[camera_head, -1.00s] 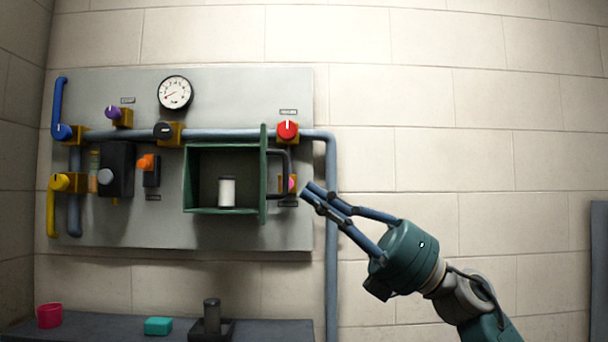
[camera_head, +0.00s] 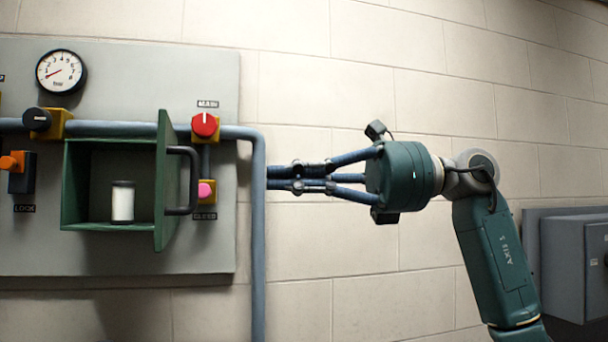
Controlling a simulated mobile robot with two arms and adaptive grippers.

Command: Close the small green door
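The small green door (camera_head: 163,180) stands open on the right side of a green box (camera_head: 80,190) fixed to the grey panel. The door is seen nearly edge-on and has a dark bar handle (camera_head: 190,180) on its right face. A white canister with a dark lid (camera_head: 122,203) stands inside the box. My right gripper (camera_head: 268,178) is to the right of the door and handle, apart from them, pointing left. Its fingers lie close together, and I see nothing between them; whether they fully meet is unclear. My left gripper is not in view.
A grey-blue pipe (camera_head: 258,220) runs down near my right fingertips. A red knob (camera_head: 205,125) and a pink button (camera_head: 206,190) sit behind and beside the handle. A gauge (camera_head: 61,71) is at upper left. A grey cabinet (camera_head: 575,255) stands at the right.

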